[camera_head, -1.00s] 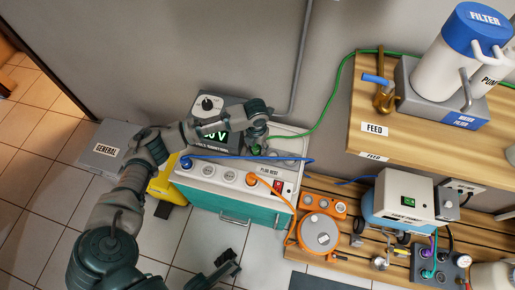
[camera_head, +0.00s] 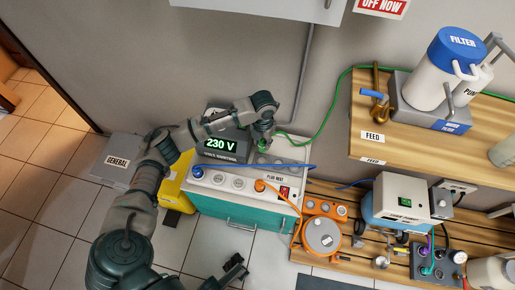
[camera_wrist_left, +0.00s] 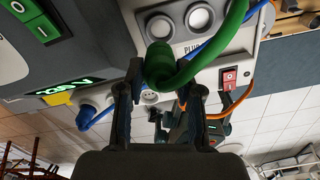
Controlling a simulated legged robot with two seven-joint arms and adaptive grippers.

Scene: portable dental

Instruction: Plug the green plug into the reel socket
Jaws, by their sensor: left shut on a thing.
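My left gripper (camera_head: 264,132) is shut on the green plug above the back right of the teal-and-white cabinet (camera_head: 245,213). In the left wrist view the green plug (camera_wrist_left: 159,66) sits between the two finger tips, with its thick green cable curving up and right. The plug's pins are hidden. The orange reel (camera_head: 322,234) stands on the wooden slats right of the cabinet. Its orange socket block (camera_head: 325,208) is behind the drum, apart from the plug. My right gripper (camera_head: 228,271) seems to be the dark shape at the bottom edge; its jaws are unclear.
A blue plug (camera_head: 198,173) and an orange plug (camera_head: 260,185) sit on the cabinet top, with a red switch (camera_head: 285,192). The meter (camera_head: 221,147) reads 230 V. The green cable (camera_head: 330,115) runs to the wooden shelf (camera_head: 400,140). A blue-white pump unit (camera_head: 398,205) stands right of the reel.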

